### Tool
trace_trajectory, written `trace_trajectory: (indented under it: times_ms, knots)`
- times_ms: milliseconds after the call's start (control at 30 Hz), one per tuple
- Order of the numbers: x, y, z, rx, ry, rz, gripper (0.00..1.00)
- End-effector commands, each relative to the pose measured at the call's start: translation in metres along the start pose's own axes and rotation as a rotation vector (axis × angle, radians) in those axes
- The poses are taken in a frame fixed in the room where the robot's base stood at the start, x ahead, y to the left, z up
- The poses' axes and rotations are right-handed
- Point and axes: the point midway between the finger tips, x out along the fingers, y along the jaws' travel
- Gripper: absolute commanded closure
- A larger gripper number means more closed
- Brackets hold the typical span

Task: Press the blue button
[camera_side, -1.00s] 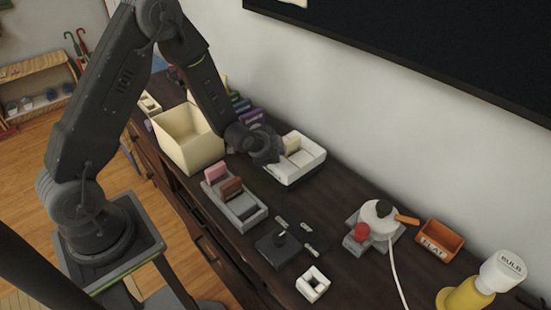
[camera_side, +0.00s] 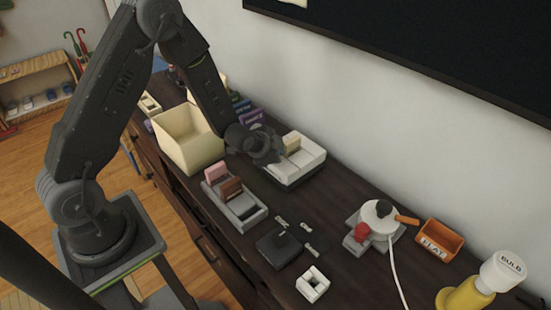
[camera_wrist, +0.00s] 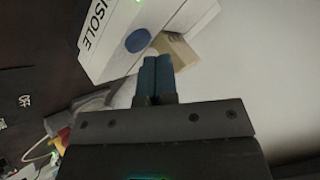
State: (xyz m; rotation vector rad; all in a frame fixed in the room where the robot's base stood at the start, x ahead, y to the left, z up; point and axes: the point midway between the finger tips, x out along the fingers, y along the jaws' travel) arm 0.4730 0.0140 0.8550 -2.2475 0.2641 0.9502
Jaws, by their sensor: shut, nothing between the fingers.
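The blue button (camera_wrist: 137,40) is a round disc on the face of a white box lettered "ISOLE" in the wrist view, the rest of the lettering cut off. The same white box (camera_side: 312,157) appears to stand near the wall in the side view, where the button cannot be seen. My gripper (camera_wrist: 157,62) is shut and empty, its two blue fingers side by side. In the wrist view the fingertips lie just right of and below the button; contact cannot be told. In the side view my gripper (camera_side: 272,158) is at the white box's left end, fingertips unclear.
A cream block (camera_wrist: 180,52) is close beyond my fingertips. A cream bin (camera_side: 188,145) stands left of my gripper, and a grey rack (camera_side: 243,212) with pink and brown pieces is in front. A black joystick box (camera_side: 279,250) and an orange tray (camera_side: 440,240) are farther right.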

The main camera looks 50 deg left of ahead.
Motion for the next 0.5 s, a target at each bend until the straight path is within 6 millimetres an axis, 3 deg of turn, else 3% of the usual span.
trace_trajectory:
  times_ms: [500]
  knots:
    - [0.0054,0.0039,0.0039,0.000,0.000,0.000,1.00]
